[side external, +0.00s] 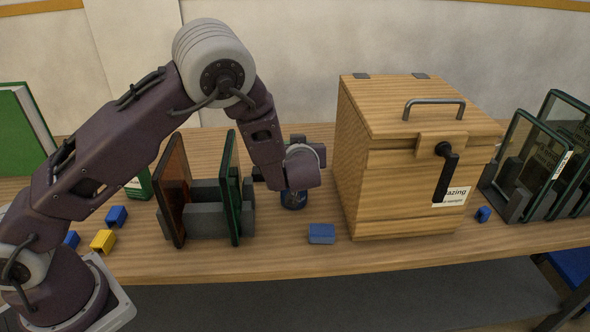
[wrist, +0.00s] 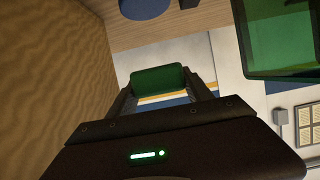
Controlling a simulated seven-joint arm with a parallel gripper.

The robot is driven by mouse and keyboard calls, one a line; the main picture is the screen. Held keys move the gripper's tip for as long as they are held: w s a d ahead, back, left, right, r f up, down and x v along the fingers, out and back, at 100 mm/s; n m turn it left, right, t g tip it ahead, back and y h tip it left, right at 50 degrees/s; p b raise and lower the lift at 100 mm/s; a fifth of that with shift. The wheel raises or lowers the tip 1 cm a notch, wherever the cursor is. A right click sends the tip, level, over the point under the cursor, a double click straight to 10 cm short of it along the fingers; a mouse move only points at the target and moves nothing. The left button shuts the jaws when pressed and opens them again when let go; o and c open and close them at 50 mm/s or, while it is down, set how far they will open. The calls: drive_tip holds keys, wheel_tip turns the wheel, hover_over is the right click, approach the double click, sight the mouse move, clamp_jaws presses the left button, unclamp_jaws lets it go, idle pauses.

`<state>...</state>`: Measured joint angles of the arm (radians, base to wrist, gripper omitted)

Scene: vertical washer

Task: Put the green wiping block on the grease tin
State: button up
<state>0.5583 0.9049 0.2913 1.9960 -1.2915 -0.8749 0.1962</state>
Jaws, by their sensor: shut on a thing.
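The green wiping block (wrist: 158,79) is held between the fingers of my gripper (wrist: 162,86) in the wrist view. My gripper is shut on it. In the side view my gripper's hand (side external: 300,168) is at the end of the arm, between the glass rack and the wooden box; the block cannot be made out there. A round blue can (side external: 293,201), which looks like the grease tin, stands on the table below the hand, partly hidden by it. A blue round shape at the top edge of the wrist view (wrist: 143,7) may be this tin; it is apart from the block.
The wooden box (side external: 405,165) with a crank stands close on the right. A grey rack (side external: 205,220) with upright framed panes stands on the left. A blue block (side external: 321,234) lies near the table's front edge. Another rack of panes (side external: 535,150) is at the far right.

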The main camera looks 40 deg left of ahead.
drive_tip(key=f, duration=0.3)
drive_tip(key=w+a+f, duration=0.1)
drive_tip(key=f, duration=0.2)
drive_tip(key=a+f, duration=0.1)
drive_tip(key=f, duration=0.2)
drive_tip(key=shift+w, duration=0.4)
drive_tip(key=shift+f, duration=0.1)
drive_tip(key=o, duration=1.5)
drive_tip(key=shift+f, duration=0.1)
